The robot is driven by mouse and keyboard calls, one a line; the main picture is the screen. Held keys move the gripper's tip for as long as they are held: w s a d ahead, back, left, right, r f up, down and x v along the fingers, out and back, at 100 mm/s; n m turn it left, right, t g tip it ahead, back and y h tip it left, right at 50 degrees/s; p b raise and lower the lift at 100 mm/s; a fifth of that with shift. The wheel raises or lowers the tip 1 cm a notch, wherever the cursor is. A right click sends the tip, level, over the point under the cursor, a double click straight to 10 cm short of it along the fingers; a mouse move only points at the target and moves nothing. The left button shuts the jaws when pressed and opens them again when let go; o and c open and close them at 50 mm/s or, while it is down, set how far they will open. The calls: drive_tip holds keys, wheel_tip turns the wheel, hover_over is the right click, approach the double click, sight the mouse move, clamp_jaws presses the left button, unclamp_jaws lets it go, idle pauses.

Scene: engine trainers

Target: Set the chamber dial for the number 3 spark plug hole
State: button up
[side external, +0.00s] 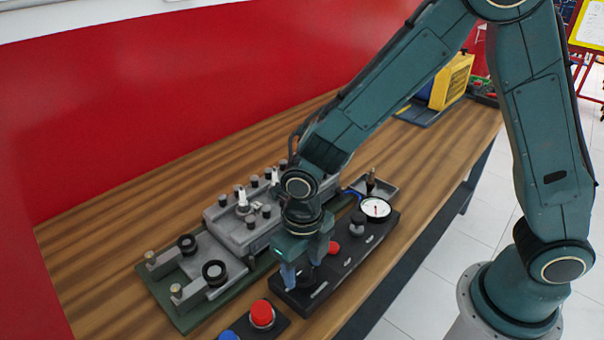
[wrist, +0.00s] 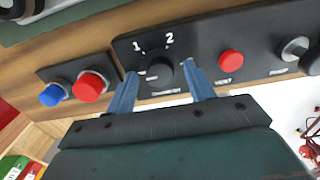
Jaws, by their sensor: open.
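The chamber dial is a round black knob (wrist: 159,73) on the black control panel (wrist: 210,46). In the wrist view, the numbers 1 and 2 show above it; other marks beside it are partly hidden or too small to read. I cannot tell which number the dial points to. My gripper (wrist: 158,69) is open, with one blue finger on each side of the knob; I cannot tell whether they touch it. In the side view, my gripper (side external: 306,277) is low over the panel's near end. The grey engine block (side external: 228,232) with its top fittings stands behind the panel, partly hidden by my arm.
A red vent button (wrist: 231,62) and a pump knob (wrist: 293,50) sit right of the dial. A separate box left of it has a red button (wrist: 90,86) and a blue button (wrist: 53,95). A white gauge (side external: 376,207) is at the panel's far end.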

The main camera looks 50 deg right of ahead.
drive_tip(key=shift+f, duration=0.1)
drive_tip(key=c, duration=1)
drive_tip(key=shift+o, duration=0.2)
